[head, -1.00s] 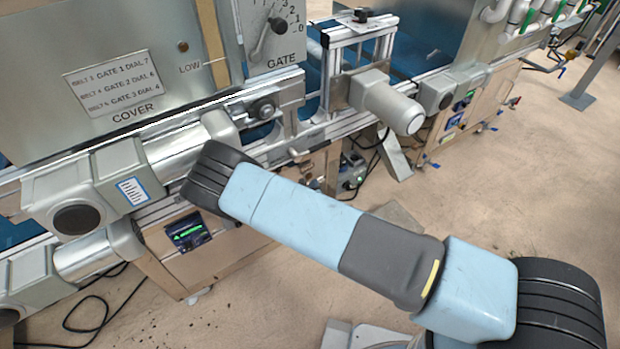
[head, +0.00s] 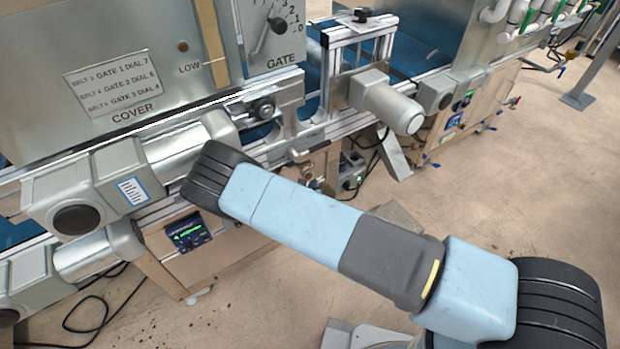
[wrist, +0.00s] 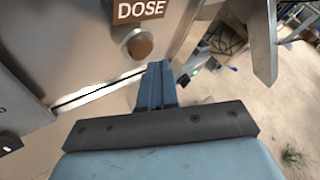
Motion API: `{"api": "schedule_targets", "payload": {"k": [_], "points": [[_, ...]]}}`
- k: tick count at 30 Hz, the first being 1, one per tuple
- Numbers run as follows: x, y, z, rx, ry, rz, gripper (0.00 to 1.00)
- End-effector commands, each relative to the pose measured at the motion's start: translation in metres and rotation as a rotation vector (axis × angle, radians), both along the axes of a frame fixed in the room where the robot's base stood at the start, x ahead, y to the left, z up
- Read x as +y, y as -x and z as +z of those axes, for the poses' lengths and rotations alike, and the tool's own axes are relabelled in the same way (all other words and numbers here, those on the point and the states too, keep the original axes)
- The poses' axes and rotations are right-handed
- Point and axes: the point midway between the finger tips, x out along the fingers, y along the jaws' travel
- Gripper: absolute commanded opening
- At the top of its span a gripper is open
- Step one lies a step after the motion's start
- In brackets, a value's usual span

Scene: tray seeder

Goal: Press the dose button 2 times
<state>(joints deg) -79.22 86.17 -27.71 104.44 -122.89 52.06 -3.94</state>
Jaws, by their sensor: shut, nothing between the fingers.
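The dose button (wrist: 140,46) is a round brown knob in a metal collar, just below the white-on-brown DOSE label (wrist: 140,10) in the wrist view. My gripper (wrist: 158,67) is shut and empty, its two blue fingers side by side. In the picture, the fingertips lie just below and right of the button. They look apart from it, though the depth of the gap is hard to judge. In the head view my gripper and the dose button do not show.
A metal cover panel (head: 115,45) with a dial list stands at the left in the head view, beside the gate dial (head: 277,25). A small screen (head: 188,232) sits below the motors. A metal bracket (wrist: 262,45) is right of my fingers. Open floor lies at right.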

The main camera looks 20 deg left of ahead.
Motion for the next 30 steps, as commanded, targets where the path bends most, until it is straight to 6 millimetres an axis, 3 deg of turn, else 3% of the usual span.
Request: {"api": "schedule_targets", "payload": {"k": [30], "points": [[0.0088,-0.0076,0.0014,0.000,0.000,0.000,0.00]]}}
